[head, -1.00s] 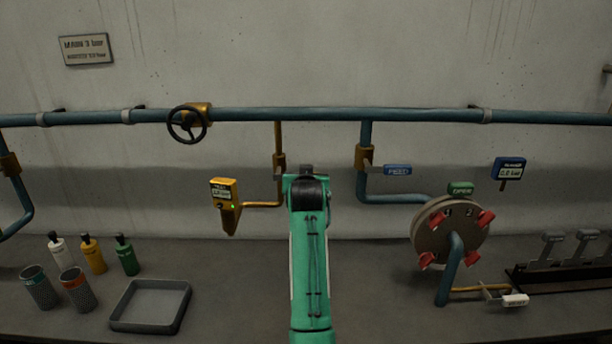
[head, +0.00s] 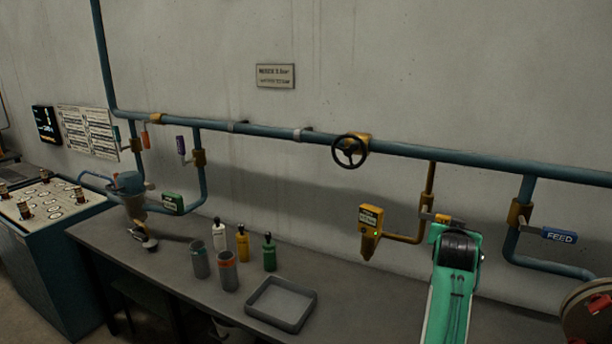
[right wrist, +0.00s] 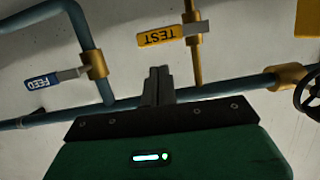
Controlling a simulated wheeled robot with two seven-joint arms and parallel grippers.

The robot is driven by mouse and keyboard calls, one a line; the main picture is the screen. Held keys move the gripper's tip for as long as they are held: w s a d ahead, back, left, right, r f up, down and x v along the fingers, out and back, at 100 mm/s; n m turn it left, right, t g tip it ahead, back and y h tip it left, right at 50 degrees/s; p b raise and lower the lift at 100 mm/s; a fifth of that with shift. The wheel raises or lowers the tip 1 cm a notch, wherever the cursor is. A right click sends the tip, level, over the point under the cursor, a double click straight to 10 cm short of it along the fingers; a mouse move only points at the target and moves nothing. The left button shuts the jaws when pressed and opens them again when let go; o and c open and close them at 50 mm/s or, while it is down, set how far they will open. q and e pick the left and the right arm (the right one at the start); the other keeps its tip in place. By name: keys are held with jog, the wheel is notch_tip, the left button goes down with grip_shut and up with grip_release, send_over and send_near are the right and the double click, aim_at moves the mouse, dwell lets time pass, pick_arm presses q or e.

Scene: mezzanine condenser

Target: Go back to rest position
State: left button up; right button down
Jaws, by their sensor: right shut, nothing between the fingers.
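My right arm is green and rises from the bottom right of the head view; its gripper is hidden there behind the arm's end. In the right wrist view my right gripper (right wrist: 158,85) is shut and empty, its fingers together. It is apart from the yellow TEST valve handle (right wrist: 172,33), which shows just beyond it, and from the blue FEED handle (right wrist: 50,78) to the left. The FEED handle also shows in the head view (head: 559,236), right of my arm. My left gripper is not in view.
A blue pipe (head: 400,152) runs along the wall with a black handwheel (head: 349,151). A yellow gauge (head: 371,222) hangs left of my arm. The bench holds a grey tray (head: 312,314), several bottles and two cups (head: 228,272). A control console (head: 50,262) stands at far left.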

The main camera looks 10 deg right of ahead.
jog(key=s+a+f+n+g+y, duration=0.25)
jog(key=s+a+f, duration=0.25)
jog(key=s+f, duration=0.55)
jog(key=s+a+f+n+g+y, duration=0.1)
jog(key=s+a+f+n+y, duration=0.15)
jog(key=s+a+f, duration=0.55)
jog(key=s+a+f+n+g+y, duration=0.1)
jog(key=s+a+f+g, duration=0.2)
jog(key=s, duration=0.6)
jog(key=s+a+f+n+g+y, duration=0.1)
jog(key=s+a+f+n, duration=0.2)
jog(key=s, duration=0.5)
jog(key=s+a+f+g+y, duration=0.1)
jog(key=s+a+f+g, duration=0.15)
jog(key=s+f, duration=0.45)
notch_tip(320, 180, down, 28)
jog(key=s, duration=0.2)
jog(key=s+d+f+g, duration=0.1)
jog(key=s+d+f, duration=0.1)
jog(key=s+f, duration=1.7)
jog(key=shift+s+d+f+g, duration=0.2)
jog(key=shift+d+f+g, duration=0.15)
jog(key=shift+f, duration=0.6)
